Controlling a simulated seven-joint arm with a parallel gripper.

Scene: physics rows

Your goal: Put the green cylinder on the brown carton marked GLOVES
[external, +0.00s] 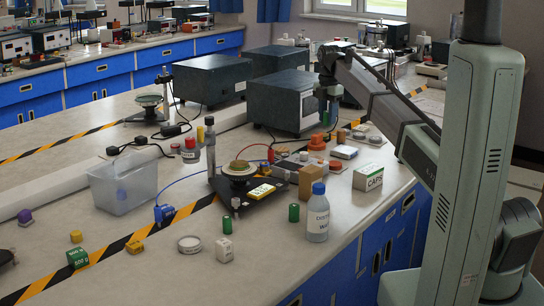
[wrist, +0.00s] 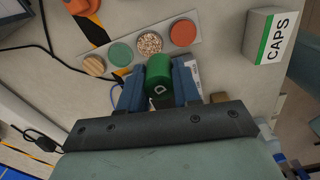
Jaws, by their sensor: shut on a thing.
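My gripper (wrist: 158,88) is shut on a green cylinder (wrist: 158,72), which sits between the two blue fingers in the wrist view. In the external view my gripper (external: 328,112) is raised above the back of the bench, with a bit of green showing at its fingers. A plain-looking brown carton (external: 308,182) stands on the bench behind the white bottle; no GLOVES marking can be read on it. Two other green cylinders stand on the bench, one by the bottle (external: 294,212) and one further left (external: 227,224).
A white CAPS box (external: 368,178) stands right of the carton and shows in the wrist view (wrist: 272,36). A strip with several coloured discs (wrist: 135,45) lies below my gripper. A labelled bottle (external: 317,218), a balance (external: 238,178) and a clear bin (external: 122,185) stand nearby.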

